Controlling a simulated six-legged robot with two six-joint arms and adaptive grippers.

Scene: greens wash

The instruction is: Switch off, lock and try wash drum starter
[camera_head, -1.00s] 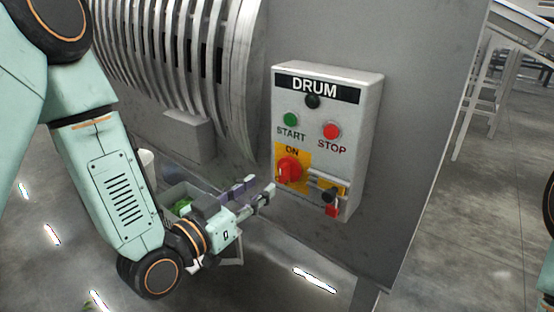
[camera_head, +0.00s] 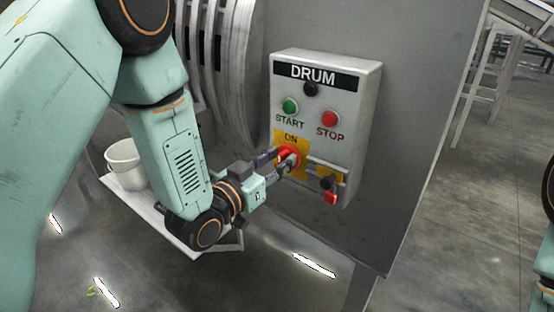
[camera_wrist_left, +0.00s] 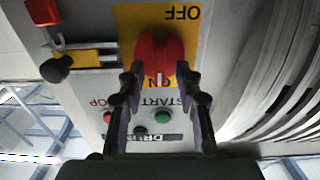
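The grey DRUM starter box (camera_head: 360,110) is fixed to a grey metal panel. Its red rotary switch (camera_head: 287,155) sits on a yellow plate; in the left wrist view the switch (camera_wrist_left: 160,52) has its white mark towards ON, with OFF at the opposite end. My left gripper (camera_head: 287,158) is at the switch, its two fingers apart with tips at either side of the knob; contact cannot be told. A green START button (camera_head: 290,106), red STOP button (camera_head: 330,119) and dark lamp (camera_head: 310,89) are above. A red padlock-like piece (camera_head: 330,198) sits at lower right. My right gripper is out of view.
A holder with a black knob (camera_head: 326,183) stands close beside the switch. A white bucket (camera_head: 124,165) stands on a pale tray (camera_head: 170,228) at lower left. Ribbed drum housing (camera_head: 235,70) is left of the box.

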